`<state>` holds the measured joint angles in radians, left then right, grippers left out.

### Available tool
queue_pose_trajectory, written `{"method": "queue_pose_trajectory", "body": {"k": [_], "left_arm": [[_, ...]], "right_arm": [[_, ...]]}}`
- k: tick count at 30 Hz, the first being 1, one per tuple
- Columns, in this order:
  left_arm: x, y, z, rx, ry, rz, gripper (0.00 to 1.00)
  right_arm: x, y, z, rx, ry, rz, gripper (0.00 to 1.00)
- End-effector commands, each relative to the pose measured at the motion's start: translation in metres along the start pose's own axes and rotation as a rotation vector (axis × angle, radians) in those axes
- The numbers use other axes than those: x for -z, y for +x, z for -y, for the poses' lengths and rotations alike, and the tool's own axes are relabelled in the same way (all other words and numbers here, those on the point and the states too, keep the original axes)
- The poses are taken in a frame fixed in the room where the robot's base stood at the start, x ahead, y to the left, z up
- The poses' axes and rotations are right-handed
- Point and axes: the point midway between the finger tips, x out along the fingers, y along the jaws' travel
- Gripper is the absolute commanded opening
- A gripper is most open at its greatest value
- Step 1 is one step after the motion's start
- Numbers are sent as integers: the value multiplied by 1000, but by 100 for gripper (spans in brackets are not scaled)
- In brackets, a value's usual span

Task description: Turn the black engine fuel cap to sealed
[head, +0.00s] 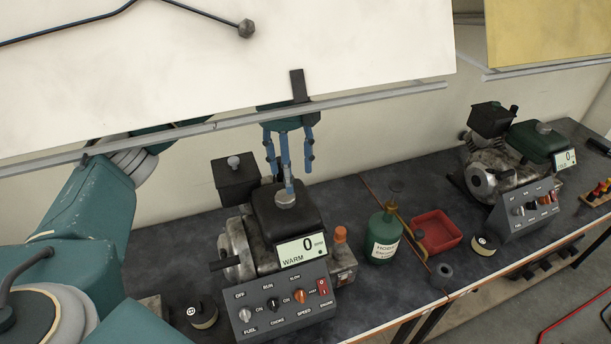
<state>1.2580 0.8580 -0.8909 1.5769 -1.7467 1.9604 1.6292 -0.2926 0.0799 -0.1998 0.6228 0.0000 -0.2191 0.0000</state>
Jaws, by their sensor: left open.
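The black engine (246,232) stands on the bench in the middle of the head view. Its black fuel tank (300,221) has a metal fuel cap (286,200) on top. My left gripper (288,184) points down over the tank with its blue fingers spread open. One finger comes down right at the cap and partly overlaps it; I cannot tell whether it touches. A white panel hides part of my left arm and the top of the gripper. The cap's turn marking is too small to read. My right gripper is not in view.
A control panel (280,306) with knobs and a display reading 0 and WARM fronts the engine. A green bottle (383,236), a red tray (455,243) and a second engine with a green tank (535,149) stand to the right. The white panel (330,45) hangs low above.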

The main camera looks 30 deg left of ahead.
Motion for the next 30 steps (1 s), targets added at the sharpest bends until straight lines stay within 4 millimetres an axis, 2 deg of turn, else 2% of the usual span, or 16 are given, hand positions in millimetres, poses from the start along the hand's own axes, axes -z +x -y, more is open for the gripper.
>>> {"method": "queue_pose_trajectory", "body": {"k": [2, 5, 13, 18, 23, 30], "left_arm": [[-8, -7, -13, -27, -52, 34, 55], [-11, -7, -19, -42, -80, 48, 55], [-12, 30, -22, -45, -80, 44, 55], [-13, 53, -22, -42, -79, 44, 55], [-14, 64, -21, -40, -79, 45, 55], [-14, 65, -21, -38, -78, 45, 55]], "right_arm": [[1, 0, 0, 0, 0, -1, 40], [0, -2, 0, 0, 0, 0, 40], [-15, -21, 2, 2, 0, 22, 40], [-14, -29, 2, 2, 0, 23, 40], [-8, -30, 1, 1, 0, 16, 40], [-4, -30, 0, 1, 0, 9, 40]]}}
